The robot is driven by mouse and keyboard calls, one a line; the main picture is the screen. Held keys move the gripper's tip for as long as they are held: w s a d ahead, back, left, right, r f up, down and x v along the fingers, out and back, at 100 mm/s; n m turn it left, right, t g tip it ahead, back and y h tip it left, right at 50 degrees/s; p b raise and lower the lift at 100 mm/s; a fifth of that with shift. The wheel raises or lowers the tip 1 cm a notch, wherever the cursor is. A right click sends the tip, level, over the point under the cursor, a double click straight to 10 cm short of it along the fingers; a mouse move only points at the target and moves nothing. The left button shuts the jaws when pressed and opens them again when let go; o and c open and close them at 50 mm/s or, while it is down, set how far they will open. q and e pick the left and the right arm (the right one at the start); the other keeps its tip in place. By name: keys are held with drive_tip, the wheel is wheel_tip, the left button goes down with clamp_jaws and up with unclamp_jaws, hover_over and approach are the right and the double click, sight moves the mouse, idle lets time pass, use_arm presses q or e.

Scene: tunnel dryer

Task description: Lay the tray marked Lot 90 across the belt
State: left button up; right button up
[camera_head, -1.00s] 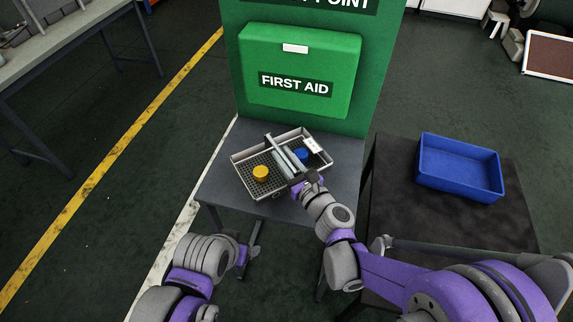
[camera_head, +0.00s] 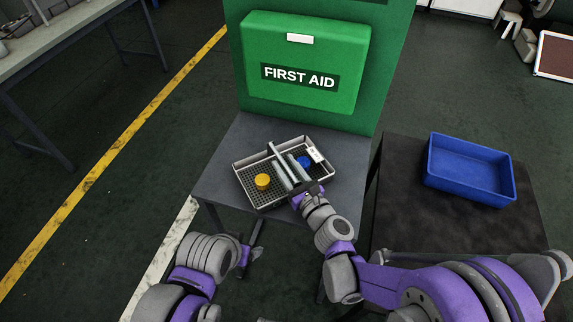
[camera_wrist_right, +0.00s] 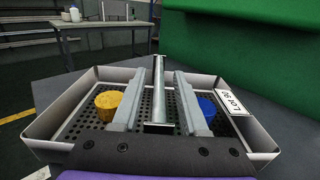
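The tray marked Lot 90 (camera_head: 243,184) is a shallow perforated metal tray lying on a grey table. It holds a yellow round piece (camera_head: 262,181) and a blue round piece (camera_head: 304,162). A bar handle (camera_wrist_right: 160,88) runs across its middle, and the white label (camera_wrist_right: 236,104) reading LOT 90 is on its right rim in the right wrist view. My right gripper (camera_head: 286,168) is over the tray, its fingers apart on either side of the handle, with a gap on both sides. No belt shows.
A green first aid stand (camera_head: 303,62) rises directly behind the tray. A blue bin (camera_head: 469,190) sits on a dark table (camera_head: 405,213) at the right. A workbench (camera_head: 75,50) is at the far left. A yellow floor line (camera_head: 110,150) crosses open floor.

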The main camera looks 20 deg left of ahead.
drive_tip(key=shift+o, duration=0.7)
